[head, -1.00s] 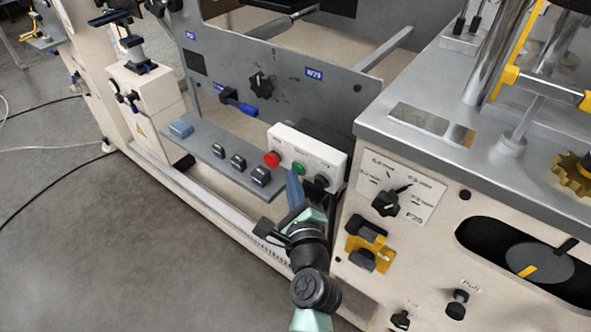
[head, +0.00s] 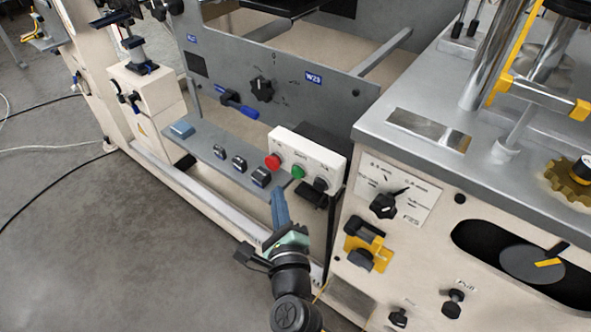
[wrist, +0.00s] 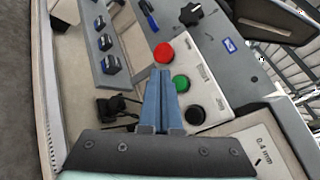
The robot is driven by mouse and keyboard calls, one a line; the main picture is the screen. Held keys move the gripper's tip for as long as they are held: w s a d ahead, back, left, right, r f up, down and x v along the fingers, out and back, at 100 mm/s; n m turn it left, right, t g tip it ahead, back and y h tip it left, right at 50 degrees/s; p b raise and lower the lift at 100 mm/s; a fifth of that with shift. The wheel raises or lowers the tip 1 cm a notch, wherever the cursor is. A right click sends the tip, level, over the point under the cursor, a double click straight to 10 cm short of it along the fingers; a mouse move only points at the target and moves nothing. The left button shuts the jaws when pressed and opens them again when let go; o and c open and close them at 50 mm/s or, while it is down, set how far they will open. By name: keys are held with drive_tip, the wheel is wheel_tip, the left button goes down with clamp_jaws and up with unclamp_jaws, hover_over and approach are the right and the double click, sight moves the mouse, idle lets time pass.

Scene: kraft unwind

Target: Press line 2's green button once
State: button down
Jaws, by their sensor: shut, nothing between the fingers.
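The green button (head: 298,172) sits on a white control box, between a red button (head: 273,161) and a black knob (head: 321,184). In the wrist view the green button (wrist: 181,84) shows just right of my fingertips, with the red button (wrist: 164,53) above them. My gripper (head: 279,192) is shut and empty, its blue fingers pointing up toward the box from below. In the wrist view my gripper (wrist: 160,75) overlaps the box's edge. The fingertips look apart from the green button; the exact gap cannot be told.
A grey shelf (head: 215,152) with several dark switches lies left of the box. A grey panel with a black knob (head: 261,88) and blue handle (head: 240,106) stands behind. The beige machine (head: 400,270) with a selector dial is close on the right.

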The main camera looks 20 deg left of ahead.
drive_tip(key=shift+s+a, duration=0.2)
drive_tip(key=shift+s, duration=0.3)
drive_tip(key=shift+s+a, duration=0.15)
drive_tip(key=shift+s, duration=0.3)
drive_tip(key=w+d+r+n+t, duration=0.25)
drive_tip(key=r+n, duration=0.45)
drive_tip(key=r, duration=0.8)
drive_tip(key=w+d+r+n+t, duration=0.1)
drive_tip(key=d+r+n+t, duration=0.35)
drive_tip(key=r, duration=1.05)
drive_tip(key=s+d+r+n+t+h+p, duration=0.1)
drive_tip(key=s+d+r+n+t+h, duration=0.15)
drive_tip(key=s+r, duration=0.45)
drive_tip(key=s+d+r+n+t+h+p, duration=0.1)
drive_tip(key=s+d+r+n+h, duration=0.2)
drive_tip(key=r, duration=0.7)
drive_tip(key=s+d+r+n+t+h+p, duration=0.1)
drive_tip(key=s+d+r+n+t+h, duration=0.2)
drive_tip(key=r, duration=0.6)
wheel_tip(320, 180, up, 16)
drive_tip(key=n+g+p, duration=0.1)
drive_tip(key=p, duration=1.5)
drive_tip(key=shift+s+d+r+y+p, duration=0.25)
drive_tip(key=shift+y+p, duration=0.15)
drive_tip(key=shift+y, duration=0.05)
